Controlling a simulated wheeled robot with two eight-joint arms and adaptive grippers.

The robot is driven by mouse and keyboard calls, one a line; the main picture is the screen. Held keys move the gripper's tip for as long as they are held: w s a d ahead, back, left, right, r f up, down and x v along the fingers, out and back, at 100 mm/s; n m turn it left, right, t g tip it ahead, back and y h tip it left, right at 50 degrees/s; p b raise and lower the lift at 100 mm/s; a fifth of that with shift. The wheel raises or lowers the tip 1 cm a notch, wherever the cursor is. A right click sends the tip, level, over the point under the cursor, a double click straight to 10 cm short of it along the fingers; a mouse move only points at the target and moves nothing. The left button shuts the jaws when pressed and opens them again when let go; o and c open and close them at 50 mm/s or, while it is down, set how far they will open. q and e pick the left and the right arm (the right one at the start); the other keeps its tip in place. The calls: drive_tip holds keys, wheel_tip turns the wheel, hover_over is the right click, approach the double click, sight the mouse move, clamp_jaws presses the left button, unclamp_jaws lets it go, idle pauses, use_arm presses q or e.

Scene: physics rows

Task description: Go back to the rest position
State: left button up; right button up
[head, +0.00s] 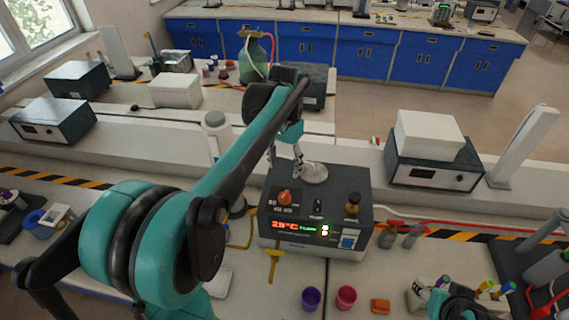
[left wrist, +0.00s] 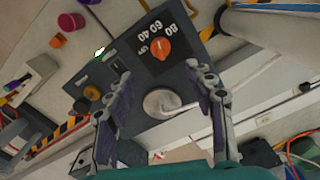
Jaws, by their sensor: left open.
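My left arm reaches in from the left of the head view. My left gripper (head: 298,158) is over the back of a dark heating device (head: 318,212) with a lit red and green display. In the left wrist view the left gripper (left wrist: 162,78) is open, with two separate fingers and nothing held. A round silver plate (left wrist: 160,103) on the device shows between the fingers; I cannot tell how far below. The device's orange knob (left wrist: 157,50) lies beyond the fingertips. My right gripper's fingers are not visible; only a teal and black part of mine shows at the lower right.
A purple cup (head: 311,298) and a pink cup (head: 346,297) stand in front of the device, beside an orange block (head: 380,306). A white bottle (head: 216,135) stands behind my left arm. A white box (head: 428,135) sits on another device at the right.

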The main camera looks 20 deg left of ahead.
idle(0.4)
use_arm(q)
drive_tip(key=s+d+f+t+b, duration=0.3)
drive_tip(key=s+d+f+b, duration=0.1)
drive_tip(key=s+f, duration=0.4)
drive_tip(key=s+d+f+n+t+b, duration=0.1)
drive_tip(key=s+d+f+t+b, duration=0.3)
drive_tip(key=s+f+b, duration=0.2)
wheel_tip(320, 180, down, 3)
drive_tip(key=shift+s+r, duration=0.1)
drive_tip(key=shift+s, duration=1.05)
